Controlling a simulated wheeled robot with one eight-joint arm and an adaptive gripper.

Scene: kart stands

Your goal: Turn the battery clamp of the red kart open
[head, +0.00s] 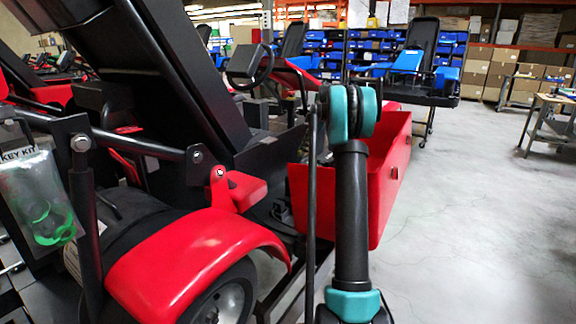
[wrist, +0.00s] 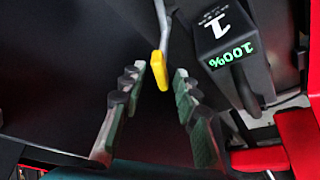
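The red kart (head: 185,255) fills the left of the head view, with a red fender, a black wheel and a tilted black seat. In the wrist view, a grey lever with a yellow tip (wrist: 159,70), which looks like the battery clamp handle, reaches down from the top. A black battery (wrist: 229,42) marked "1" with a green "100%" display is right of it. My gripper (wrist: 160,74) is open, one finger on each side of the yellow tip. Gaps show on both sides. The gripper does not show in the head view.
A red side panel (head: 380,180) stands beside my arm in the head view. A clear key kit pouch (head: 40,195) hangs at far left. Shelves with blue bins (head: 335,50) and cardboard boxes are at the back. The grey floor at right is free.

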